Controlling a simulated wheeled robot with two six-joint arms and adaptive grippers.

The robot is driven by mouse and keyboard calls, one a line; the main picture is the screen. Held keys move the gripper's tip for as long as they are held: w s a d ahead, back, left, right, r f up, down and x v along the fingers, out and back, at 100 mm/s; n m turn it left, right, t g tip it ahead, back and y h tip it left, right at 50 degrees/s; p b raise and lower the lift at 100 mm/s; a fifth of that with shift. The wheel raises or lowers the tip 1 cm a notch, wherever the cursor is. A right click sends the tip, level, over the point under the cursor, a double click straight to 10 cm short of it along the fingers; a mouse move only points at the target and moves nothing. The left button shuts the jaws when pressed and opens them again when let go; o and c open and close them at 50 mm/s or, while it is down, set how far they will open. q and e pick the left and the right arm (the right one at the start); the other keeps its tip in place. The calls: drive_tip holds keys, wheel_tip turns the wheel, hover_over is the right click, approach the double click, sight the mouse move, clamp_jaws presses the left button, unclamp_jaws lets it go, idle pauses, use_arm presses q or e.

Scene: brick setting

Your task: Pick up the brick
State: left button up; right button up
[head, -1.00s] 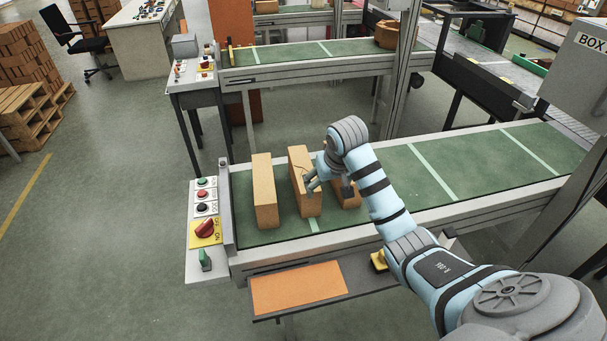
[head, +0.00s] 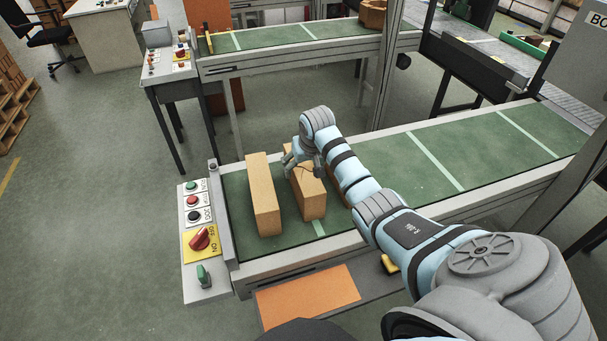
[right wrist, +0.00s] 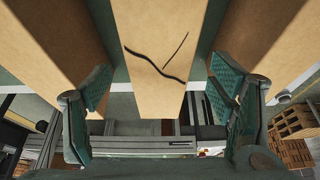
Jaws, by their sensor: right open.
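Three tan bricks lie side by side on the green conveyor belt: a left brick (head: 265,205), a middle brick (head: 310,200) and a right brick (head: 337,188) mostly hidden by my right arm. My right gripper (head: 303,164) is open at the far part of the middle brick, with one finger toward each side of it. In the right wrist view, the middle brick (right wrist: 160,45) has dark crack-like lines on its face and lies between the two open fingers of the gripper (right wrist: 160,85). Gaps show between fingers and brick. My left gripper is not in view.
The conveyor belt (head: 440,155) is clear to the right. A control panel (head: 200,235) with buttons and a red knob stands at its left end. An orange plate (head: 308,295) is at the front edge. Another conveyor (head: 290,36) stands behind.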

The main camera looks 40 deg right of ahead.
sight(304, 167)
drive_tip(key=x, duration=0.2)
drive_tip(key=b+x, duration=0.1)
drive_tip(key=x, duration=0.1)
drive_tip(key=shift+w+d+f, duration=0.2)
drive_tip(key=shift+w+f, duration=0.05)
drive_tip(key=shift+w, duration=0.2)
drive_tip(key=shift+s+r, duration=0.15)
drive_tip(key=shift+s, duration=0.05)
drive_tip(key=shift+r, duration=0.1)
drive_tip(key=shift+c, duration=1.4)
clamp_jaws()
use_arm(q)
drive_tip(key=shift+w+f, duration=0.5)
